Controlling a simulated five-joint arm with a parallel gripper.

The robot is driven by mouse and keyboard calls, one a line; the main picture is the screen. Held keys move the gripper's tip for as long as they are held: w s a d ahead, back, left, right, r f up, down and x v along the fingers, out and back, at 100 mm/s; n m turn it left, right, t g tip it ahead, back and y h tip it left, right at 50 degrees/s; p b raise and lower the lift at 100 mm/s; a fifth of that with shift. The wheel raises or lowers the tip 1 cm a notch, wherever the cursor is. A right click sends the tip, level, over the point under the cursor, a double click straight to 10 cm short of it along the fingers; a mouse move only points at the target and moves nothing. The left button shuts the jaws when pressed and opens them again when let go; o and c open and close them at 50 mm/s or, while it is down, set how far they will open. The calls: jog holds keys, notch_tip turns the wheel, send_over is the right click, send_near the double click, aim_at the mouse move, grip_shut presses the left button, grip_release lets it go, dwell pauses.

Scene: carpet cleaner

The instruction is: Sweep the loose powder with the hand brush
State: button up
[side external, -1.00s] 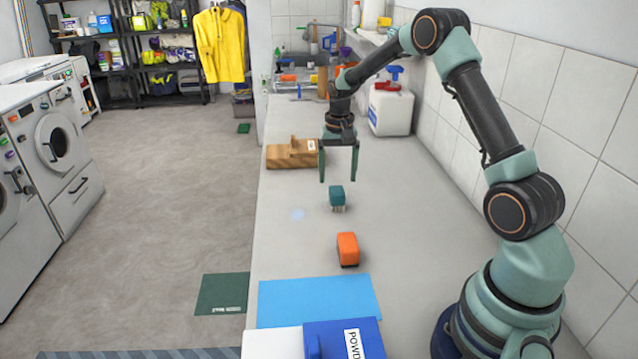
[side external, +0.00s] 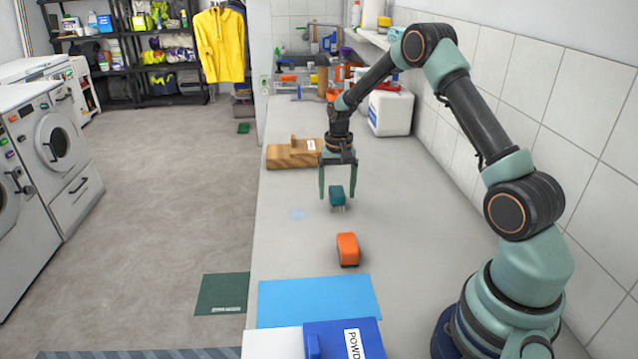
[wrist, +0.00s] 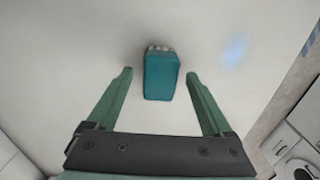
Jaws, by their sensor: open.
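A small teal hand brush (side external: 337,194) with pale bristles stands on the grey counter, bristles down. My gripper (side external: 337,196) is open and lowered over the brush, one finger on each side of it. In the wrist view the brush (wrist: 161,76) shows between and slightly ahead of the open fingertips (wrist: 160,73), with a gap on both sides. A faint pale blue patch of powder (side external: 298,214) lies on the counter to the left of the brush. It also shows in the wrist view (wrist: 235,52).
An orange block-shaped object (side external: 347,249) stands nearer the camera, before a blue mat (side external: 318,301) and a blue powder box (side external: 343,340). A brown wooden item (side external: 290,157) lies behind the brush. A white jug (side external: 390,112) stands by the wall. The counter's left edge is near the powder.

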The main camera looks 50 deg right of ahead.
aim_at(337, 190)
grip_shut()
jog(key=shift+r, duration=3.05)
